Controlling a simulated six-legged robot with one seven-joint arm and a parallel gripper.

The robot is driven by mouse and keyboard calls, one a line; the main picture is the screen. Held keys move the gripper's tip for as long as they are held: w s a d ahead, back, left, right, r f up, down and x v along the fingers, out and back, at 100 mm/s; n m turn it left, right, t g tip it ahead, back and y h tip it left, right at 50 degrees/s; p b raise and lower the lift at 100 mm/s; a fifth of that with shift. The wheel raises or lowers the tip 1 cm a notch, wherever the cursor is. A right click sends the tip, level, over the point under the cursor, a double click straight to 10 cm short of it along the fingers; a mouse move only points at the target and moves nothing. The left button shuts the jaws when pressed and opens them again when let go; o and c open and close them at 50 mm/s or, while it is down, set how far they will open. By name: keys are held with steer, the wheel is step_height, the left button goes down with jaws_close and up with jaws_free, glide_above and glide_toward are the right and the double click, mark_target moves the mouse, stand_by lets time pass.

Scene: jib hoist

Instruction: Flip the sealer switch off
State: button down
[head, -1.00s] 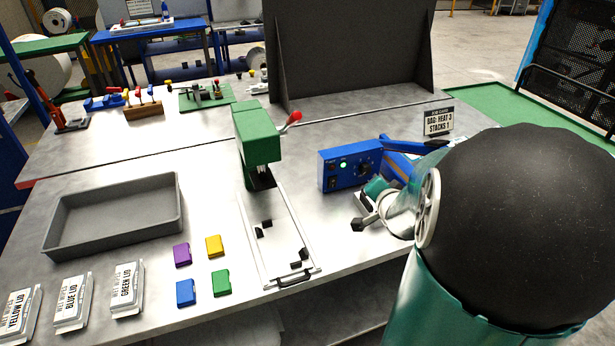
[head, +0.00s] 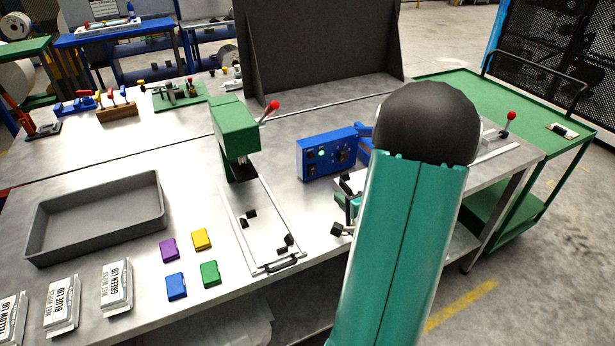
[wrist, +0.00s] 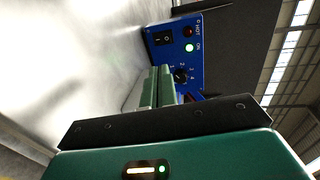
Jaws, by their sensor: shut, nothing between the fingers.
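The sealer is a blue box (head: 328,152) on the bench, with a lit green lamp (head: 321,153) and a dark dial on its front. Its black rocker switch (head: 311,169) is low at the left of that face. In the wrist view, the blue panel (wrist: 196,62) appears turned sideways, with the rocker switch (wrist: 162,38) beside a dark red lamp and the lit "ON" lamp (wrist: 189,48). My gripper (wrist: 158,86) is shut and empty, pointing toward the panel and apart from the switch. In the head view, my gripper (head: 346,203) is partly hidden behind my arm, in front of the sealer.
A green press (head: 233,130) with a red-knobbed lever stands left of the sealer, above a sliding tray (head: 262,225). A grey bin (head: 95,215), small coloured blocks and lid boxes are farther left. A dark upright panel (head: 325,50) stands behind. A green cart (head: 470,90) is at right.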

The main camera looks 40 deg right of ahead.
mark_target(311, 169)
steer(key=shift+w+a+f, duration=0.1)
steer(key=shift+w+a, duration=0.05)
steer(key=shift+w, duration=0.05)
steer(key=shift+s, duration=0.2)
steer(key=x, duration=0.9)
steer(key=r+x, duration=0.1)
steer(key=x, duration=0.3)
steer(key=shift+w, duration=0.4)
steer(key=shift+w+d+r, duration=0.1)
steer(key=shift+w+d, duration=0.15)
steer(key=shift+w+d+r, duration=0.1)
steer(key=shift+w+r, duration=0.05)
steer(key=shift+w, duration=0.15)
